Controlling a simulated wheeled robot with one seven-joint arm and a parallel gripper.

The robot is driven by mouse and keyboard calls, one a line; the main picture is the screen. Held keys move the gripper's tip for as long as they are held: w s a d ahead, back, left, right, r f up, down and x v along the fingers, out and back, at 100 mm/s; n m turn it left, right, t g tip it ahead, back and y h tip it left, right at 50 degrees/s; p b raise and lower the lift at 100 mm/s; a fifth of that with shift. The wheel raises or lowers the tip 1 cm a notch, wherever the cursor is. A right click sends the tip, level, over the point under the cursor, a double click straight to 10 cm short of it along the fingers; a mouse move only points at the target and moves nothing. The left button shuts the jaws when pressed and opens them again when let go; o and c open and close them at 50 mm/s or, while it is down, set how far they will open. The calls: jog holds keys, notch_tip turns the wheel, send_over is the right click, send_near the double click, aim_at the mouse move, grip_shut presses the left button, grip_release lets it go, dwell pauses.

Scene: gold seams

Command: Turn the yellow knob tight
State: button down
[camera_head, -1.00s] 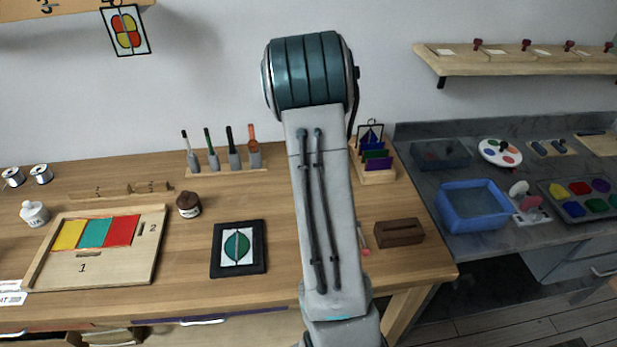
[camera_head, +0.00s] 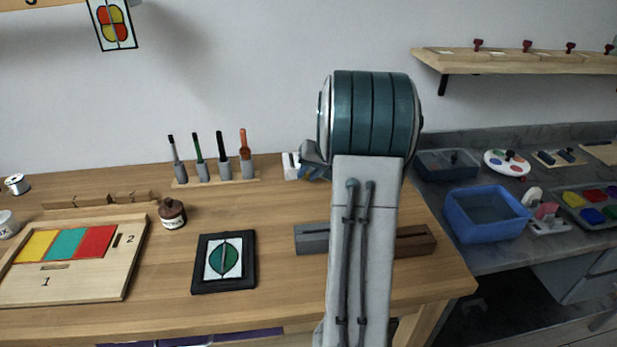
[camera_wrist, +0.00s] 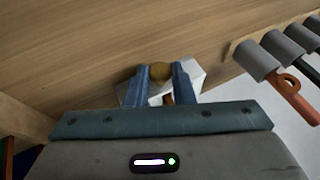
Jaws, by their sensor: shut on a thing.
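In the head view only a grey-blue part of the gripper (camera_head: 313,156) shows beside the white block, left of my arm. The knob is hidden there, and its tightness cannot be told.
A rack of upright tools (camera_head: 218,179) stands left of the white block. A grey block (camera_head: 312,239) and a brown block (camera_head: 416,241) lie in front, either side of my arm. A dark-framed leaf picture (camera_head: 224,261) and a small brown jar (camera_head: 172,215) are farther left.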

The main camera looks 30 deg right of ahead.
dwell(0.4)
jog(key=c, duration=1.2)
grip_release()
jog(key=shift+c, duration=0.2)
jog(key=shift+r, duration=0.1)
jog(key=v, duration=1.3)
jog(key=shift+s+d+r+p, duration=0.15)
jog(key=shift+d+r+p, duration=0.1)
jog(key=shift+r+p, duration=0.1)
jog(key=shift+f, duration=0.1)
jog(key=s+a+r+n+g+p, duration=0.1)
jog(key=s+a+r+p, duration=0.15)
jog(key=a, duration=0.85)
jog(key=s+a+n+g+h+p, duration=0.1)
jog(key=s+a+n+p, duration=0.3)
jog(key=s+a, duration=1.1)
jog(key=a+g+p, duration=0.1)
jog(key=a+p, duration=0.1)
jog(key=a, duration=0.2)
jog(key=shift+s+f+n+h, duration=0.25)
jog(key=shift+n+h, duration=0.15)
